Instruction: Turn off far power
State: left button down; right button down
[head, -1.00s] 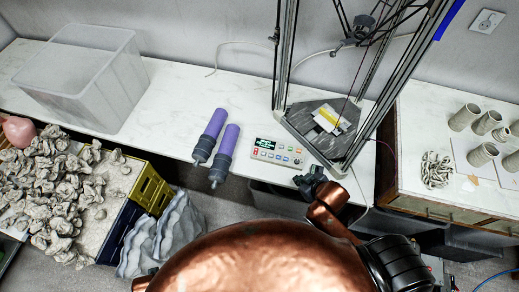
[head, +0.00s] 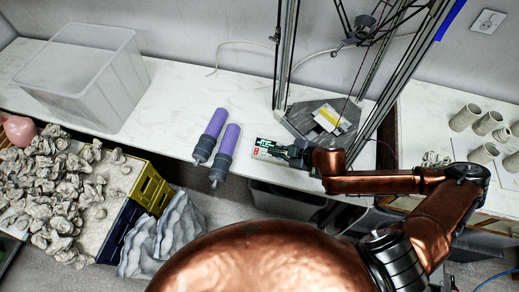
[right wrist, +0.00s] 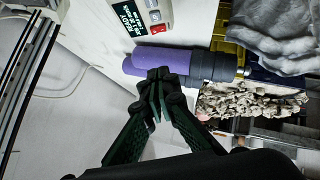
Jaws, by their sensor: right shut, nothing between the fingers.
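A white control box (head: 259,154) with a lit green display and small buttons stands on the white bench in front of the delta printer. It also shows at the top of the right wrist view (right wrist: 152,28). My right gripper (head: 278,151) is shut and empty, with its fingers over the right part of the box, hiding most of the buttons. In the right wrist view its fingertips (right wrist: 158,78) meet below the box in the picture. I cannot tell whether they touch it. Which button is the far power is too small to read. My left gripper is not in view.
The delta printer (head: 318,121) stands right behind the box. Two purple and grey cartridges (head: 216,122) (head: 231,138) lie to its left. A clear bin (head: 75,75) stands at the far left, and clay pots (head: 464,118) stand on the right bench.

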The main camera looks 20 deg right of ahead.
jog(key=b, duration=0.2)
send_over(256, 151)
jog(key=s, duration=0.3)
notch_tip(256, 151, down, 6)
jog(key=f, duration=0.2)
jog(key=w+b, duration=0.1)
jog(key=shift+d+f, duration=0.35)
jog(key=shift+f, duration=0.05)
jog(key=shift+w+d+f, duration=0.2)
jog(key=shift+w+f, duration=0.1)
jog(key=shift+f, duration=0.35)
